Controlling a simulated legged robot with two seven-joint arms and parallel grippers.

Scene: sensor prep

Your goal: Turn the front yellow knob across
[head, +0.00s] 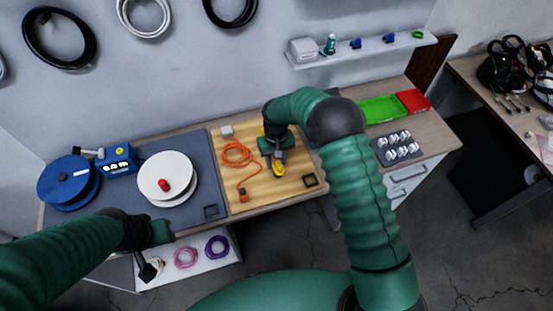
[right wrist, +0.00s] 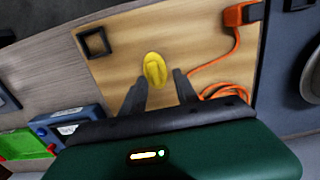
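The yellow knob (head: 279,170) sits on the wooden board (head: 290,198) in the middle of the workbench. In the right wrist view, the knob (right wrist: 155,70) is oval with a raised ridge running roughly up and down the picture. My right gripper (right wrist: 158,82) is open, with its two dark fingers apart on either side just short of the knob; contact cannot be told. In the head view my right gripper (head: 279,158) is over the board and hides part of it. A small yellow patch (head: 262,131) shows behind it. My left gripper (head: 150,267) is low at the bench's front left.
An orange cable (head: 237,154) lies coiled left of the knob. A black square frame (head: 310,180) is at the board's front right corner. White (head: 152,177) and blue (head: 65,190) spools stand left. Green (head: 381,109) and red (head: 412,101) trays stand right.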

